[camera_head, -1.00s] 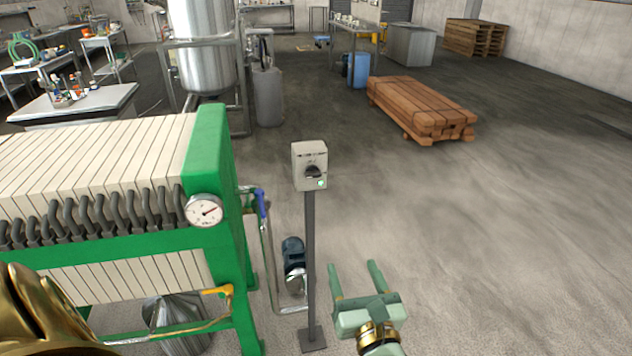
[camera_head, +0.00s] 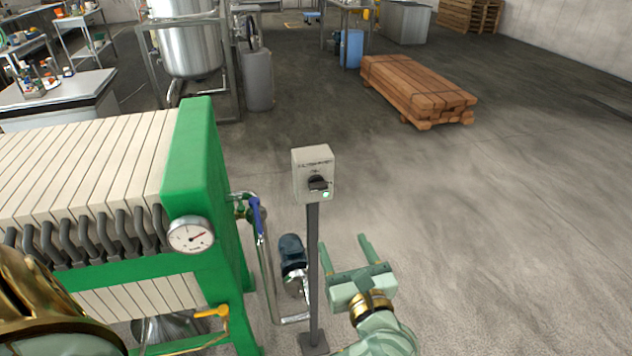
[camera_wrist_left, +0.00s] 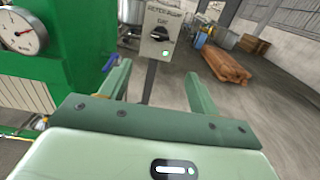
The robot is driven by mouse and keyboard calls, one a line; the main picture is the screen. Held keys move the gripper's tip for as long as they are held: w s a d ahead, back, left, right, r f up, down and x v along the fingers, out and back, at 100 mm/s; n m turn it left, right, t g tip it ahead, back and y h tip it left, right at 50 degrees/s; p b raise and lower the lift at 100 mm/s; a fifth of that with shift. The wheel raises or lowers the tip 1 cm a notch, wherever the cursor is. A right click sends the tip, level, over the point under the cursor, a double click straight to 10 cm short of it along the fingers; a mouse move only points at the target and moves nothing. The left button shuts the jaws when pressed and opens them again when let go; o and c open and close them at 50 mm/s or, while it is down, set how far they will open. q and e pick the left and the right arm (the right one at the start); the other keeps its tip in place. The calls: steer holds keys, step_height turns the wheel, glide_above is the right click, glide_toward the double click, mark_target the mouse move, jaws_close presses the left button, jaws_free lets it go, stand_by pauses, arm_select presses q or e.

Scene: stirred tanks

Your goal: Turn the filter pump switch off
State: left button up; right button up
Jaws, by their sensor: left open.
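The filter pump switch is a pale grey box (camera_head: 301,178) on a thin dark post, with a black rotary knob (camera_head: 317,184) and a lit green lamp (camera_head: 326,194). The box also shows at the top of the left wrist view (camera_wrist_left: 178,38), beyond the fingers, with its green lamp lit. The knob looks turned roughly sideways; its exact setting is hard to read. My left gripper (camera_head: 342,240) is open and empty, below and slightly right of the box in the head view, not touching it. My right gripper is not in view.
A green filter press (camera_head: 196,150) with a gauge (camera_head: 191,235) stands left of the post. A blue-handled pipe (camera_head: 258,218) and a dark pump (camera_head: 292,252) sit between them. Stacked timber (camera_head: 418,90) lies farther back. The floor on the right is clear.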

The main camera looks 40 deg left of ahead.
arm_select(q)
glide_toward(319, 190)
steer(key=b+x, duration=0.1)
steer(key=x, duration=0.6)
steer(key=shift+w, duration=0.1)
steer(key=shift+w+a, duration=0.4)
steer(key=shift+a, duration=0.15)
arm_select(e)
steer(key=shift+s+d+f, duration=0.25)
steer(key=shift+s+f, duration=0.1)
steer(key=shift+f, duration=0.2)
arm_select(q)
steer(key=c, duration=0.9)
steer(key=shift+c, duration=0.4)
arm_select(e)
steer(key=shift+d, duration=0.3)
